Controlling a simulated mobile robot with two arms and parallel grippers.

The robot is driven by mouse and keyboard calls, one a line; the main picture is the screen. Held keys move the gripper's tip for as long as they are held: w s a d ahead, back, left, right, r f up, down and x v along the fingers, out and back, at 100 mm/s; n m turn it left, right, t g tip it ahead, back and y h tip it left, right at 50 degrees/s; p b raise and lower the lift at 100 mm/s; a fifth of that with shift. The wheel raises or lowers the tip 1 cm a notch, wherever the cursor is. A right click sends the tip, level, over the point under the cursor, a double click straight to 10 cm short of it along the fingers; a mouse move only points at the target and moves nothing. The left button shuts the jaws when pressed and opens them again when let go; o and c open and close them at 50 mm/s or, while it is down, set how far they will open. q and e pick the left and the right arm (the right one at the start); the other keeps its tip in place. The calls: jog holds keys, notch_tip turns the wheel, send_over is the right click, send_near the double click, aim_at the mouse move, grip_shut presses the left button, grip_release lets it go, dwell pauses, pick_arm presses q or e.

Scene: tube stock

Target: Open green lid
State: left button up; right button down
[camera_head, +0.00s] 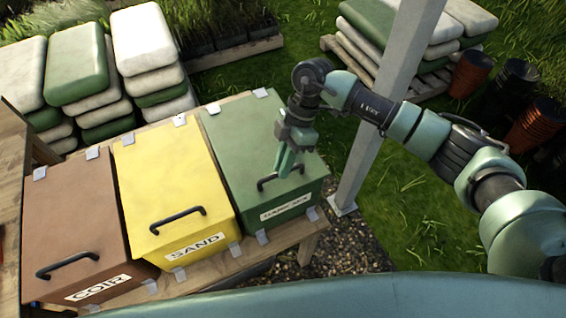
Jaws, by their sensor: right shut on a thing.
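The green lid (246,130) lies flat and closed on the rightmost box of a row. Its black handle (267,184) sits near the front edge, above a label on the box front that I cannot read surely. My right gripper (286,172) comes down from above at the right side of that handle and is shut on it. The fingertips partly hide the handle's right end. My left gripper is not in view.
A yellow box marked SAND (170,180) and a brown box marked COIR (75,225) stand left of the green one on a wooden bench (310,228). A grey post (385,105) rises close to the right. Stacked sacks (148,45) stand behind.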

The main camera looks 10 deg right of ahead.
jog(key=w+a+r+p, duration=0.1)
jog(key=w+r, duration=0.3)
jog(key=r, duration=0.5)
jog(key=w+a+r+p, duration=0.2)
jog(key=w+r+p, duration=0.1)
jog(key=r, duration=0.6)
jog(key=shift+w+r+p, duration=0.2)
jog(key=shift+w+p, duration=0.15)
jog(key=shift+w, duration=0.55)
jog(key=shift+d, duration=0.1)
